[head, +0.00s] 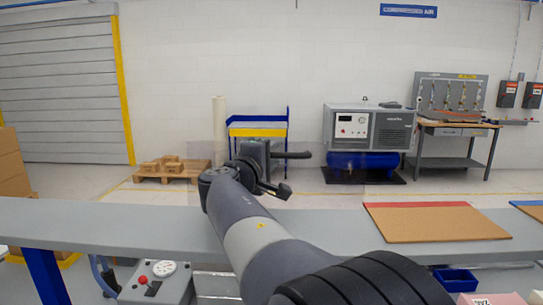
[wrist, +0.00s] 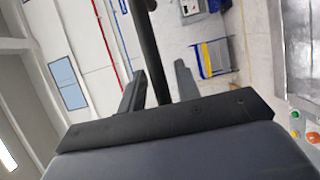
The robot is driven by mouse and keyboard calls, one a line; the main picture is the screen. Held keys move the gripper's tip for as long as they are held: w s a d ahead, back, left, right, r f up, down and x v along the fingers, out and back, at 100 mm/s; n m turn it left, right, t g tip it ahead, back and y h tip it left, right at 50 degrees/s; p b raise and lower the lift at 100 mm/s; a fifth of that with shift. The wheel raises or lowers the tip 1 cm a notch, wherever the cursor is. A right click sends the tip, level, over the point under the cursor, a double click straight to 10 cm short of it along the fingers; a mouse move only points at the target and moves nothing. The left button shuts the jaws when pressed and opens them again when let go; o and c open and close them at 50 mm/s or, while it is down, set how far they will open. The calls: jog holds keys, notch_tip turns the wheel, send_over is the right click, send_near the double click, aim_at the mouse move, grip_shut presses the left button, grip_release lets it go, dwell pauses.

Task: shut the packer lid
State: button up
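My gripper (head: 274,172) is at the end of my outstretched arm, above the far side of the grey bench. In the wrist view, its two fingers (wrist: 160,68) stand apart. A dark round bar (wrist: 155,45) runs between them, with a narrow gap showing on each side. The bar looks like a lid handle, but I cannot tell what it joins. A grey machine box with a white gauge and a red button (head: 155,281), perhaps the packer, is at the lower left of the head view. A faint tint behind my gripper may be a clear lid; its outline is unclear.
The grey bench (head: 120,221) crosses the head view. A brown board with a red edge (head: 437,222) lies on its right part. A blue bin (head: 455,280) is below. The wrist view shows shiny metal (wrist: 302,45) and coloured buttons (wrist: 295,133) at right.

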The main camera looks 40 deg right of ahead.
grip_shut()
dwell(0.4)
